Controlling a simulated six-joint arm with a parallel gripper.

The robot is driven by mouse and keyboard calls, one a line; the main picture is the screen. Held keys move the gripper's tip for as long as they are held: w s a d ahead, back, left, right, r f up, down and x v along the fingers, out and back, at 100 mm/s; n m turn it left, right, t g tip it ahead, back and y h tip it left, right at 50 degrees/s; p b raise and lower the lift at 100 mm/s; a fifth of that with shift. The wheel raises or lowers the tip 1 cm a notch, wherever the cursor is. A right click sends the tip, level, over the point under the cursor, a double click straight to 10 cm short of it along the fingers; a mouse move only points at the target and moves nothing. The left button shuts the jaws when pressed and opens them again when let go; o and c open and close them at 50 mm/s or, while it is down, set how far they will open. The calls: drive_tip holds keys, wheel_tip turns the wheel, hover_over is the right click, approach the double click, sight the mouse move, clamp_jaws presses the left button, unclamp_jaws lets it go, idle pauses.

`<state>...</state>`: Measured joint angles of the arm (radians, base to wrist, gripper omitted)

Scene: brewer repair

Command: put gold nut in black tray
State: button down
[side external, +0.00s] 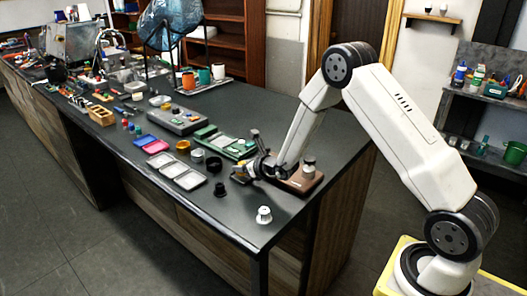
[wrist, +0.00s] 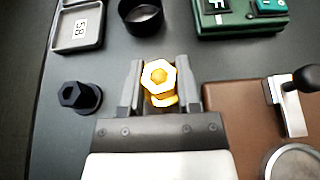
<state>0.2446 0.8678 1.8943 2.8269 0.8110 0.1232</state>
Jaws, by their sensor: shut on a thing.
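My gripper (wrist: 160,88) is shut on the gold nut (wrist: 159,76), a hexagonal piece with a hole, held between the two fingers. In the side view my gripper (side external: 246,172) is low over the bench, and the gold nut (side external: 239,169) shows as a yellow patch at its tip. A round, open black tray (wrist: 141,17) stands beyond the nut, slightly left, partly cut off by the wrist view's top edge. It also shows in the side view (side external: 214,165), left of my gripper. I see nothing in it.
A black nut (wrist: 79,96) stands left of my gripper; a white nut (side external: 264,215) is near the bench corner. Grey trays (side external: 188,181) lie left. A brown base with a lever (wrist: 240,115) is close on the right. A green device (side external: 232,147) stands behind.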

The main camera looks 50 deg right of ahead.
drive_tip(key=shift+f, duration=0.7)
drive_tip(key=shift+f, duration=0.15)
drive_tip(key=shift+c, duration=1.6)
unclamp_jaws()
drive_tip(key=shift+v, duration=6.05)
drive_tip(key=shift+a, duration=0.1)
